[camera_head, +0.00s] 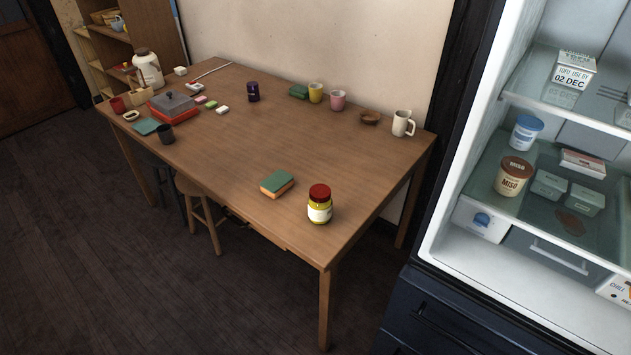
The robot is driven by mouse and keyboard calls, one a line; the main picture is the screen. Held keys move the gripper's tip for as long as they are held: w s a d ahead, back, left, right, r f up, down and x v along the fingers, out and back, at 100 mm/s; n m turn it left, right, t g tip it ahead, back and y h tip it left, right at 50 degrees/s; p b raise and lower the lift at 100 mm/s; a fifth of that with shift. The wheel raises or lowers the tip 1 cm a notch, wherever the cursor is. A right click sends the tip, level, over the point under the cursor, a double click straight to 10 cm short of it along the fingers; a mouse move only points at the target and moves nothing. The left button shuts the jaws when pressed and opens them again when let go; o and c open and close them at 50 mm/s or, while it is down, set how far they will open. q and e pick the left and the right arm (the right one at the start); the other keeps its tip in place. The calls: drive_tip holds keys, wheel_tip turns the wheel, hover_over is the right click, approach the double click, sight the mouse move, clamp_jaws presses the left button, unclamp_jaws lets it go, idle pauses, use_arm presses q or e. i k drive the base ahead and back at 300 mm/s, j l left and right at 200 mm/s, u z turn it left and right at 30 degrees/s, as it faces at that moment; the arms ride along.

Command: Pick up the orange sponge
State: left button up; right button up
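A sponge with an orange lower part and a green top (277,184) lies flat on the wooden table (240,145), near its front edge. A jar with a red lid and yellow contents (320,204) stands just to the right of it, apart from it. Neither of my grippers shows in the head view.
Mugs (403,123) and a small brown bowl (370,117) stand along the table's back edge. A red stove with a grey pot lid (172,105) and cups crowd the left end. An open fridge (530,150) stands at right. The table's middle is clear.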

sight(274, 185)
drive_tip(key=i+j+z, duration=0.15)
drive_tip(key=j+z, duration=0.55)
drive_tip(key=i+j+z, duration=0.1)
drive_tip(key=j+z, duration=0.25)
